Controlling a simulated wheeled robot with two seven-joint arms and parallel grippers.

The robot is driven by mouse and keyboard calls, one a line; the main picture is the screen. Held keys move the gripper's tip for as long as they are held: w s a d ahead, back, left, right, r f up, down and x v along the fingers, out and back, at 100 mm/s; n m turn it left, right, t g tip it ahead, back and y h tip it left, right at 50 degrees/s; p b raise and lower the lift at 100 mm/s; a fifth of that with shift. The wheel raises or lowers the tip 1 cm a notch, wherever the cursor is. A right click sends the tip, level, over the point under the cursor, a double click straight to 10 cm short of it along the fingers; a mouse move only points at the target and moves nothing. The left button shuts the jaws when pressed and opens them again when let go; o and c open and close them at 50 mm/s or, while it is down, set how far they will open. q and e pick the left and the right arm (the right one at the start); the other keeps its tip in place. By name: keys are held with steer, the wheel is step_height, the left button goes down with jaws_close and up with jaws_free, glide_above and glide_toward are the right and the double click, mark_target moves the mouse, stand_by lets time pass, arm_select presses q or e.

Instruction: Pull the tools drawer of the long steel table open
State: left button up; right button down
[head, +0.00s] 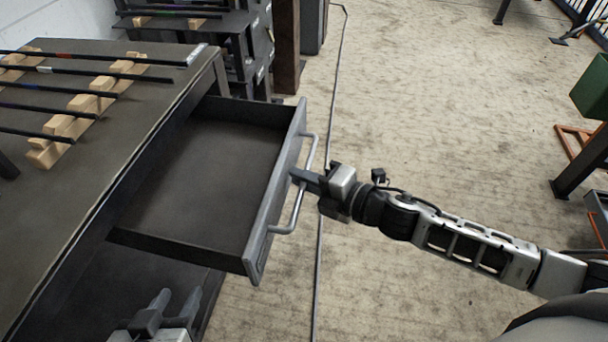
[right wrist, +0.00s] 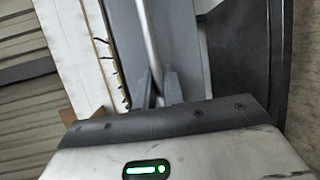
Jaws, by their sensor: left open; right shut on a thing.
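The tools drawer (head: 205,165) stands pulled out from the long steel table (head: 150,105) in the head view, and its inside looks empty. Its bar handle (head: 298,205) runs along the drawer front (head: 277,195). My right gripper (head: 300,178) is shut on the handle near its middle. In the right wrist view the handle (right wrist: 150,45) passes between the fingers (right wrist: 158,92). My left gripper (head: 176,302) is open and empty at the bottom of the head view, below and in front of the drawer and apart from it.
Several dark rods lie on wooden blocks (head: 75,120) on the table top. A dark rack (head: 215,40) stands behind the table, next to a brown post (head: 286,45). A thin cable (head: 330,130) runs along the floor. The floor (head: 440,110) to the right is mostly clear.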

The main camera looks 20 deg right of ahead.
steer(key=c, duration=1.8)
jaws_free()
steer(key=v, duration=1.6)
